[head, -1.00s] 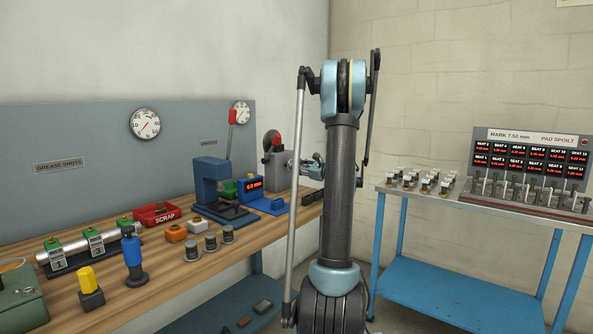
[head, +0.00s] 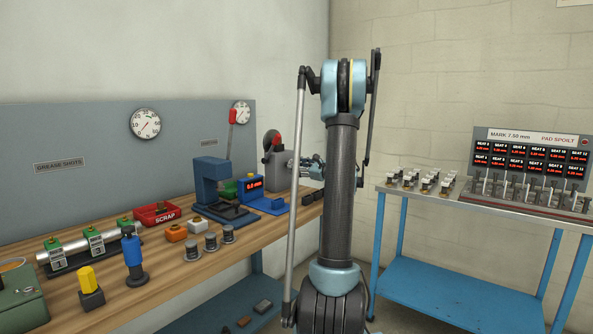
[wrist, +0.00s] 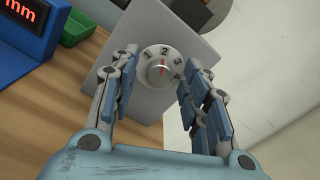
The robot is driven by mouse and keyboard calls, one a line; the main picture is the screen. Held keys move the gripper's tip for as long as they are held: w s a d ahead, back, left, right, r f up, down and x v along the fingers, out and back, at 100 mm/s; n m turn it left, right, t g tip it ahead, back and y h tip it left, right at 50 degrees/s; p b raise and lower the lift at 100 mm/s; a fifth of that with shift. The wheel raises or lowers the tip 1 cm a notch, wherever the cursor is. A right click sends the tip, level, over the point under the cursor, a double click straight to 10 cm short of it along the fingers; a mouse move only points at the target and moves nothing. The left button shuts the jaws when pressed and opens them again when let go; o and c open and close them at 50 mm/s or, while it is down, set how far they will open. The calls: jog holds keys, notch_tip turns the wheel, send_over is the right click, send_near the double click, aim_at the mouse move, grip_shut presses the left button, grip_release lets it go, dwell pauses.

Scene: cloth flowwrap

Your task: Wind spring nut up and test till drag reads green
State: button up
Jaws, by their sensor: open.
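My gripper (wrist: 160,98) is open in the wrist view, its fingers on either side of a round numbered dial knob (wrist: 158,71) with a red pointer. I cannot tell whether the fingers touch it. The knob is on the face of a grey box (wrist: 125,78). In the head view the grey machine (head: 283,178) with a red and black lever stands at the bench's far end, with my gripper (head: 302,168) at its right side. I cannot pick out a spring nut or a green drag reading. My arm hides part of the view.
A blue unit with a red mm display (head: 251,184) and a blue press (head: 210,187) stand on the wooden bench (head: 190,262). A red scrap tray (head: 157,214) sits further left. The blue side table (head: 425,205) on the right holds several small parts.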

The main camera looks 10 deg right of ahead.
jog(key=v, duration=1.1)
jog(key=shift+s+d, duration=0.25)
jog(key=shift+f, duration=0.1)
